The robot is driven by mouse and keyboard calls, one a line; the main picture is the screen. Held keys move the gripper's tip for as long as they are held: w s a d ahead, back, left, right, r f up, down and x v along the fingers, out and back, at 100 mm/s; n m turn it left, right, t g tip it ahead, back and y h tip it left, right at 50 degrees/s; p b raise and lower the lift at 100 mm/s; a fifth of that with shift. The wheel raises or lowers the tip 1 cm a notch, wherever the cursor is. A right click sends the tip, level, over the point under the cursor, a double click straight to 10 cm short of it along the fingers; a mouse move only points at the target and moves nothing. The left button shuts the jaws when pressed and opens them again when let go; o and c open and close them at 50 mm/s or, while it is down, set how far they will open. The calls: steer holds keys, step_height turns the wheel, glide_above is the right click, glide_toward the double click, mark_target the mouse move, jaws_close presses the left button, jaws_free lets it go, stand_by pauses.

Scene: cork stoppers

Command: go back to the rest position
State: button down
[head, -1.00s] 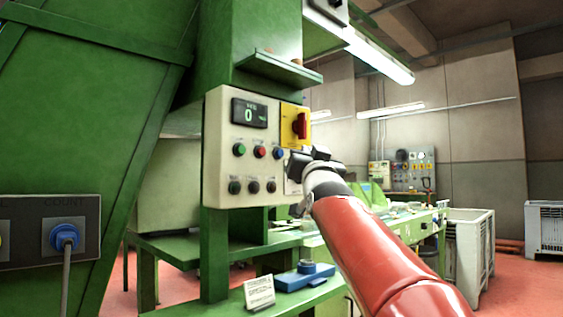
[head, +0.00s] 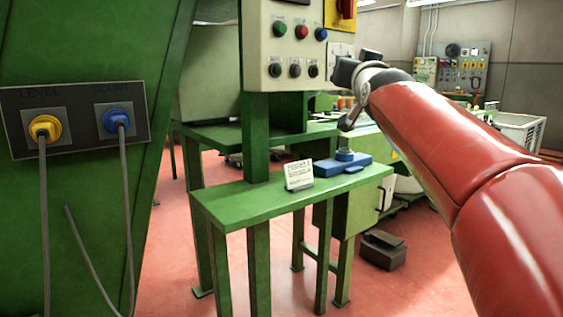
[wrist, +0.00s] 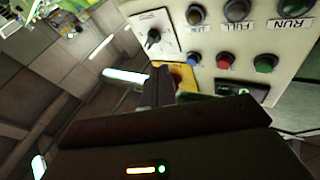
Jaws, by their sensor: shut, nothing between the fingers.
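My red arm reaches in from the right in the head view. My gripper (head: 350,68) is at its end, a dark shape by the lower right edge of the cream control panel (head: 297,50). The wrist view shows the gripper (wrist: 161,78) from behind, its fingers together with nothing held. Ahead of them are the panel's yellow plate with a red switch (wrist: 184,76) and a dark rotary knob (wrist: 153,38). Several coloured buttons show on the panel at the right. I cannot tell whether the fingertips touch the panel.
A green bench (head: 240,205) below the panel holds a white card (head: 299,175) and a blue block (head: 341,165). At left, yellow (head: 44,129) and blue (head: 118,118) plugs with hanging cables sit in a green machine. A dark box (head: 383,250) lies on the floor.

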steer(key=s+f+g, duration=0.5)
steer(key=s+f, duration=0.6)
steer(key=f, duration=0.3)
steer(key=s+f+n+g+p, duration=0.1)
steer(key=s+f+g, duration=0.4)
steer(key=s+f, duration=0.6)
steer(key=s+f+n+g, duration=0.1)
steer(key=s+f+g, duration=0.4)
steer(key=s+f, duration=0.6)
step_height(320, 180, down, 7)
steer(key=shift+s+a+f, duration=0.1)
steer(key=shift+s+a, duration=0.05)
steer(key=shift+s, duration=0.1)
